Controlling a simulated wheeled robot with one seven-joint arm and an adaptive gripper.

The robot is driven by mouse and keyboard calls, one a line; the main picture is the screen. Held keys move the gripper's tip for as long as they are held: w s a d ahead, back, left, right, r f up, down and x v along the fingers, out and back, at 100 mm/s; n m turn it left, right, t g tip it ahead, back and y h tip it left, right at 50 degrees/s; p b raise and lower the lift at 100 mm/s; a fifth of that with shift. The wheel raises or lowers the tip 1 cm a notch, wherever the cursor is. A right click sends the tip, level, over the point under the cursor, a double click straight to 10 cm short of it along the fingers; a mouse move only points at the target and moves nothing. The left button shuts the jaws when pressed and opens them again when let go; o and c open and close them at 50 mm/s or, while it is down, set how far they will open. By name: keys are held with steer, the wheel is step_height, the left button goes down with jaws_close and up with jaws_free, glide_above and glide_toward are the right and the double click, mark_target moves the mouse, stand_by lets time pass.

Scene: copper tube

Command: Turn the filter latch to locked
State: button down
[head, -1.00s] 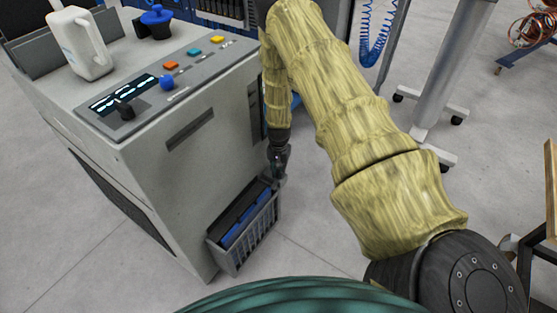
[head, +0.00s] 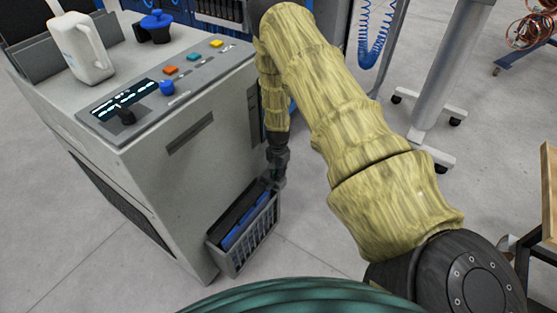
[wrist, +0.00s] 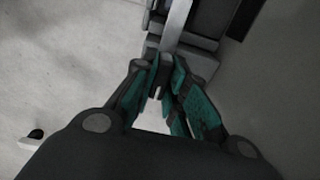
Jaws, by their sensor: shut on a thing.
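My gripper (head: 277,178) is low beside the right side of the grey machine (head: 180,150), at the far end of a grey slatted basket-like housing (head: 243,258) with a dark and blue insert (head: 240,228). In the wrist view, my gripper's teal-padded fingers (wrist: 167,78) are closed around a small grey part at the end of a stepped grey piece (wrist: 198,60). I take this part to be the filter latch, but the fingers hide most of it. Its locked or unlocked marking cannot be seen.
On the machine's top are a white jug (head: 80,48), a blue-capped knob (head: 156,24) and a panel with coloured buttons (head: 172,71). A wooden-topped table (head: 550,185) stands at the right. A wheeled stand (head: 440,90) is behind my arm. The floor in front is clear.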

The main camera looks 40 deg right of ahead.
steer(key=shift+w, duration=0.2)
steer(key=c, duration=1.4)
jaws_free()
steer(key=shift+a, duration=0.1)
steer(key=shift+c, duration=0.2)
steer(key=shift+s, duration=0.1)
steer(key=shift+r, duration=0.15)
step_height(320, 180, up, 12)
steer(key=shift+f, duration=0.2)
